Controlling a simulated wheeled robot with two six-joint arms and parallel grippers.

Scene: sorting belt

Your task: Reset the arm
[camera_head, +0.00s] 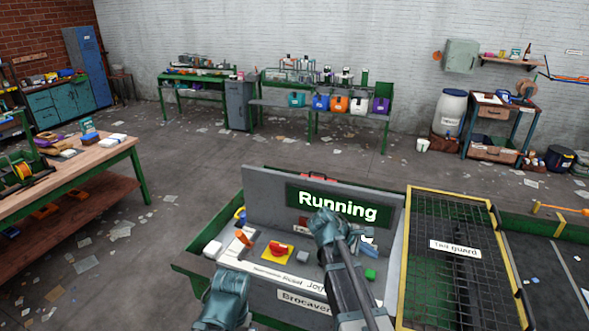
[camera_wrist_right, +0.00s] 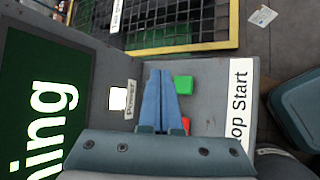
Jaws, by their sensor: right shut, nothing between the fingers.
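My right gripper (camera_head: 369,243) is over the right part of the grey control panel (camera_head: 262,290). In the right wrist view its blue fingers (camera_wrist_right: 161,75) are together and empty, above the panel beside a green button (camera_wrist_right: 183,85). A red button (camera_wrist_right: 186,125) is partly hidden by the gripper. The screen (camera_head: 337,204) reads "Running". The green button also shows in the head view (camera_head: 370,274). Part of my left arm shows at the panel's front left; its gripper jaws do not show.
The panel also bears an orange lever (camera_head: 245,238), a red knob on a yellow base (camera_head: 277,251) and a grey button (camera_head: 302,256). A yellow-framed mesh guard (camera_head: 440,290) stands to the right. A wooden workbench (camera_head: 95,160) is at left. Open floor lies behind the panel.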

